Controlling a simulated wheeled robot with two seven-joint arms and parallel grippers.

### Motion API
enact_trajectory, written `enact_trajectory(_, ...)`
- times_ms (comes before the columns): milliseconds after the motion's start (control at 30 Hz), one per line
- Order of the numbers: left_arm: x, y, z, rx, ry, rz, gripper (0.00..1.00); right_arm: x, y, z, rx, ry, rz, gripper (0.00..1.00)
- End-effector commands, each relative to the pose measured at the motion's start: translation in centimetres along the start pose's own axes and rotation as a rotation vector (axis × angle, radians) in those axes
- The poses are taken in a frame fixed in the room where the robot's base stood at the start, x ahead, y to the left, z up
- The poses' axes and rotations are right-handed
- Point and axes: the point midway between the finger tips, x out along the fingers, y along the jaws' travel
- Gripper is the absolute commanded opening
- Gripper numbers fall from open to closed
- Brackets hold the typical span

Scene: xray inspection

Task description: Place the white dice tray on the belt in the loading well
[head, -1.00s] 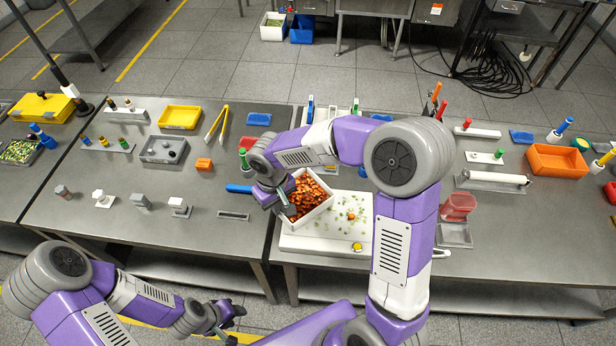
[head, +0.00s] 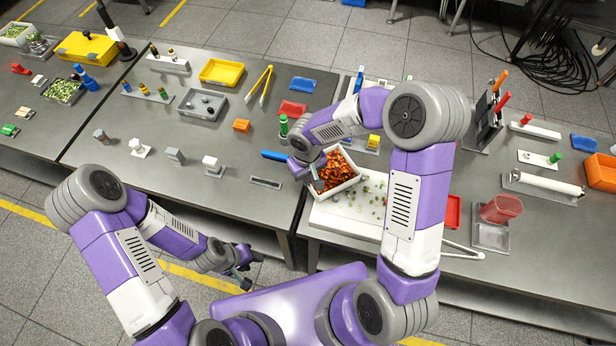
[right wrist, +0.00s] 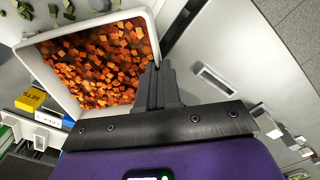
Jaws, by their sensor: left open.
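The white dice tray (head: 342,190), filled with orange dice, is at the upper left corner of a white cutting board (head: 330,215) in the head view. Its white wall (right wrist: 38,78) and orange contents fill the upper left of the right wrist view. My right gripper (head: 316,170) is at the tray's left side. In the right wrist view its fingers (right wrist: 160,85) are close together on the tray's rim. I cannot tell whether the tray touches the board. My left gripper (head: 243,278) is open and empty, in front of the tables. No belt or loading well is in view.
Green bits lie on the board. A blue-handled tool (head: 275,155) lies left of the tray. A red container (head: 502,207) and a white roller (head: 545,185) are on the right. Stands and a grey tray (head: 203,103) occupy the left table. Floor shows in front of the tables.

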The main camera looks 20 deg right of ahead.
Motion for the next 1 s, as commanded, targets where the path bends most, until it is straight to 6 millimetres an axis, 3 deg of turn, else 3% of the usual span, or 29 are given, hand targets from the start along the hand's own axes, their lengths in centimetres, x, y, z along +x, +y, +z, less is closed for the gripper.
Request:
enact_trajectory(400, 0.52, -0.19, -0.04, 0.000, 0.000, 0.000, 0.43, 0.95, -0.02, -0.06, -0.001, 0.003, 0.000, 0.00)
enact_trajectory(600, 0.40, -0.14, -0.03, 0.000, 0.000, 0.000, 0.43, 0.85, -0.02, -0.04, -0.001, 0.002, 0.000, 0.29)
enact_trajectory(1000, -0.16, 0.06, 0.00, 0.000, 0.000, 0.000, 0.43, 0.11, 0.00, -0.07, 0.000, 0.003, 0.000, 0.29)
